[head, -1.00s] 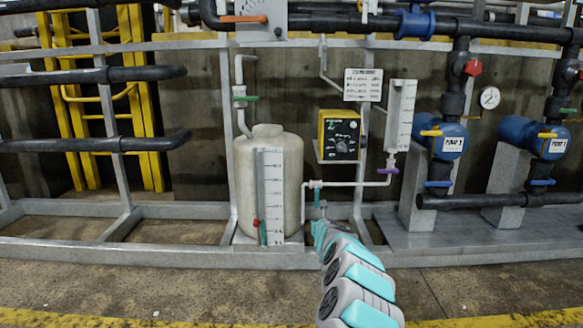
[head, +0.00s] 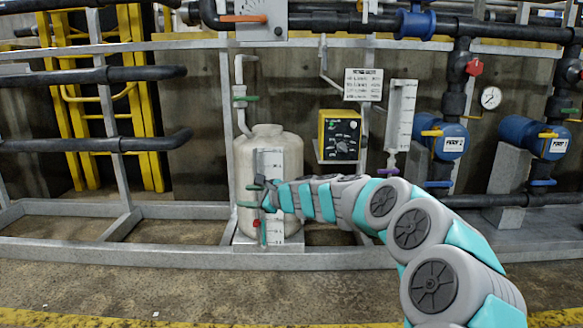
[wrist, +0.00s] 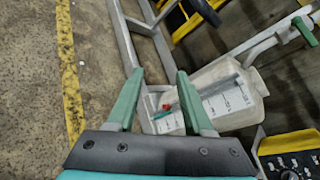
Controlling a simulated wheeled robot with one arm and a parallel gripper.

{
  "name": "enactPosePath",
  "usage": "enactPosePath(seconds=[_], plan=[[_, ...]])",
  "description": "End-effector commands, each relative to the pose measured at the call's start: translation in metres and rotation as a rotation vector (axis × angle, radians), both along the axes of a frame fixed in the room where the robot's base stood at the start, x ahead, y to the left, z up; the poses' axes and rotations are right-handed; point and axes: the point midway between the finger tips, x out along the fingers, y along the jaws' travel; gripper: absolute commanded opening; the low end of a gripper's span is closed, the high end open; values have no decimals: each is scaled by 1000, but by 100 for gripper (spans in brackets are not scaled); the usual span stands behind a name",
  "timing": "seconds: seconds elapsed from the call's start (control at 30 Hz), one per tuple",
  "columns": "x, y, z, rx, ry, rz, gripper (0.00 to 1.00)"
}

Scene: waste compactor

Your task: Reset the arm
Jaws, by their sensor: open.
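My gripper (head: 248,196) is open and empty, with its green fingers spread. In the head view it reaches leftward in front of the cream tank (head: 282,145) and its white level scale (head: 271,225). In the wrist view my gripper (wrist: 153,98) points past the tank (wrist: 225,82), whose scale (wrist: 225,102) and red marker (wrist: 166,107) show between and beside the fingers. I cannot tell whether a finger touches the scale. My arm spans from the lower right to the tank and hides part of the pipe beside it.
A yellow control box (head: 340,137) hangs right of the tank. Blue pumps (head: 443,140) stand further right. A grey frame rail (head: 130,254) runs low along the front. Black pipes (head: 95,144) stick out at left. The floor (head: 150,290) in front is clear.

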Motion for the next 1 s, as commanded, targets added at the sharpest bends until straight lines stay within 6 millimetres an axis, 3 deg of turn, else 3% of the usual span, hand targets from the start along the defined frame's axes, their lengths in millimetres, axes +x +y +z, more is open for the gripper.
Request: enactPosePath(seconds=[0.03,0.17,0.3,0.43,0.57,0.8,1.0], plan=[[-27,5,13,-58,-48,76,51],[-99,17,21,-230,-158,281,51],[-177,11,11,-425,-255,492,51],[-246,-10,-11,-615,-317,680,51],[-312,-47,-42,-802,-342,860,51],[-425,-143,-100,-1092,-270,1171,51],[-491,-206,-127,-1208,-161,1339,51]])
